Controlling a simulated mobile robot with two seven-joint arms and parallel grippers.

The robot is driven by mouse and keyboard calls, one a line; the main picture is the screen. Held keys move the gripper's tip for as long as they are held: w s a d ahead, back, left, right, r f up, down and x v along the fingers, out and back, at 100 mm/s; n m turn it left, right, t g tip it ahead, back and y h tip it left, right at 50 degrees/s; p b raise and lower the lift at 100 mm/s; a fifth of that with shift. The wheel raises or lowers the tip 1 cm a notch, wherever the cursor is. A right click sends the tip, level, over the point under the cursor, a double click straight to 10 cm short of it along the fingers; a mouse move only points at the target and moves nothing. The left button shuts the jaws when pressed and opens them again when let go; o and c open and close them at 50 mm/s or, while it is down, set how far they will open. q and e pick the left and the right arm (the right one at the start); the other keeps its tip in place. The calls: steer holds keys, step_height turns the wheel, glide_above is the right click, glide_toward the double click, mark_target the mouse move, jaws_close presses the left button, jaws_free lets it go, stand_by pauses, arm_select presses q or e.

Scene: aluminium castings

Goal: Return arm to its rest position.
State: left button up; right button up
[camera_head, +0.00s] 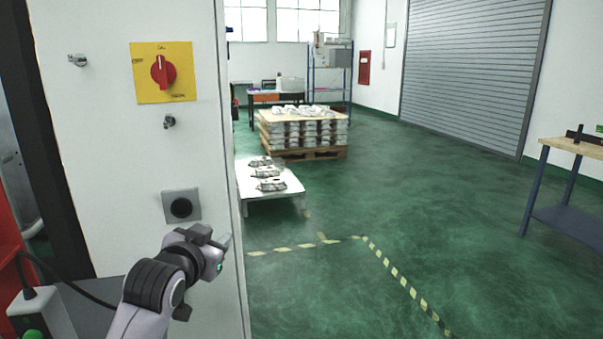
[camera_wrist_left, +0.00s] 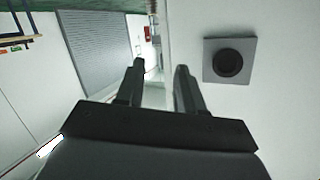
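My left arm comes in from the bottom left of the head view, and its gripper (camera_head: 226,242) is raised in front of the white cabinet panel (camera_head: 110,130), near its right edge. In the left wrist view the two dark fingers of this gripper (camera_wrist_left: 160,68) stand apart with nothing between them. A grey square plate with a round black button (camera_head: 181,208) is on the panel, just above and left of the gripper. The button also shows in the left wrist view (camera_wrist_left: 229,64), right of the fingers, with a gap between. My right gripper is in neither view.
A yellow plate with a red rotary switch (camera_head: 163,72) is higher on the panel. A low white table (camera_head: 272,203) with castings stands beyond, before a stacked pallet (camera_head: 303,156). A workbench (camera_head: 572,145) is at the right. The green floor between is clear, with striped tape.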

arm_select(q)
steer(key=s+a+f+n+g, duration=0.1)
steer(key=s+f, duration=0.6)
steer(key=f, duration=0.4)
steer(key=s+a+f+g, duration=0.1)
steer(key=s+f+g, duration=0.1)
steer(key=s+f, duration=1.3)
steer(key=s, duration=0.2)
steer(key=s+a+f+n+g+p, duration=0.1)
steer(key=s+f, duration=0.5)
steer(key=s, duration=0.2)
steer(key=shift+s+a+g+h+p, duration=0.15)
steer(key=shift+a+g+h+p, duration=0.15)
steer(key=shift+d, duration=0.1)
